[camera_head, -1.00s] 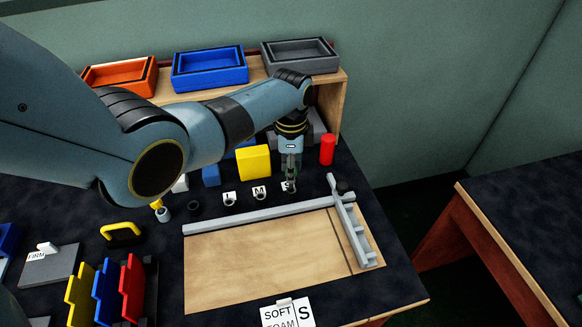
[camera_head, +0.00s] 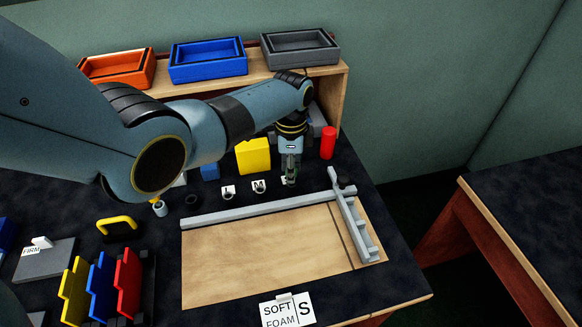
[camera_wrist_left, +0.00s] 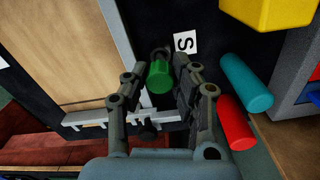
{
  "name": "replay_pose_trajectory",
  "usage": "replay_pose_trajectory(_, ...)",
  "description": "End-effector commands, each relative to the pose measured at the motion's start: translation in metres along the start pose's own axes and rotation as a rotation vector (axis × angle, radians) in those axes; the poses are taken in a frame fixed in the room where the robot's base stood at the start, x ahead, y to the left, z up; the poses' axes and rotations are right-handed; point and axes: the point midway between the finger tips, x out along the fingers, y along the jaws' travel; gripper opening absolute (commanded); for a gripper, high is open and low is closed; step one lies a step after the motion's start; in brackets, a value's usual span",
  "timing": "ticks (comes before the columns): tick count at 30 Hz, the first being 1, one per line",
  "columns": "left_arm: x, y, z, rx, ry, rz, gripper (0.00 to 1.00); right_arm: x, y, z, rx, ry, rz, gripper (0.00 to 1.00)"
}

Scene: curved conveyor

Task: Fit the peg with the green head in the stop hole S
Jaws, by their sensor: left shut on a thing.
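My left gripper (camera_head: 291,177) points down at the S position, to the right of the I and M labels. In the left wrist view its fingers (camera_wrist_left: 160,72) are shut on the peg with the green head (camera_wrist_left: 160,78). A dark ring, the stop hole S (camera_wrist_left: 160,52), shows just beyond the head, beside the S label (camera_wrist_left: 185,43). The peg's lower part is hidden by its head and the fingers, so I cannot tell whether it is in the hole. In the head view the gripper covers most of the S spot. My right gripper is not in view.
A yellow block (camera_head: 253,156) is behind. A grey rail (camera_head: 258,214) and stop bar (camera_head: 352,215) edge the wooden board (camera_head: 265,258) in front. Trays stand on the back shelf.

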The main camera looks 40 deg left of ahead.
Motion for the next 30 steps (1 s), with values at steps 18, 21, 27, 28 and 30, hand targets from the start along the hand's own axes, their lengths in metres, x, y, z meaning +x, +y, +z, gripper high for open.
replay_pose_trajectory(18, 0.005, 0.000, 0.000, 0.000, 0.001, -0.001, 0.53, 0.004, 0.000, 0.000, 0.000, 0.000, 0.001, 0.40)
replay_pose_trajectory(21, 0.004, 0.000, 0.000, 0.000, 0.001, -0.001, 0.53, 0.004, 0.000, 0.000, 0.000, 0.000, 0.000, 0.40)
replay_pose_trajectory(27, -0.017, -0.001, 0.000, 0.000, 0.002, -0.004, 0.53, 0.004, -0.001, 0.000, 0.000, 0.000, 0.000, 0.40)
replay_pose_trajectory(28, -0.022, -0.001, 0.000, 0.000, 0.002, -0.004, 0.53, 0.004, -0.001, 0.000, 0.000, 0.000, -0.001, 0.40)
replay_pose_trajectory(30, -0.039, -0.002, -0.001, 0.001, 0.003, -0.006, 0.53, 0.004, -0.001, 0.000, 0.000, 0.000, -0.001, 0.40)
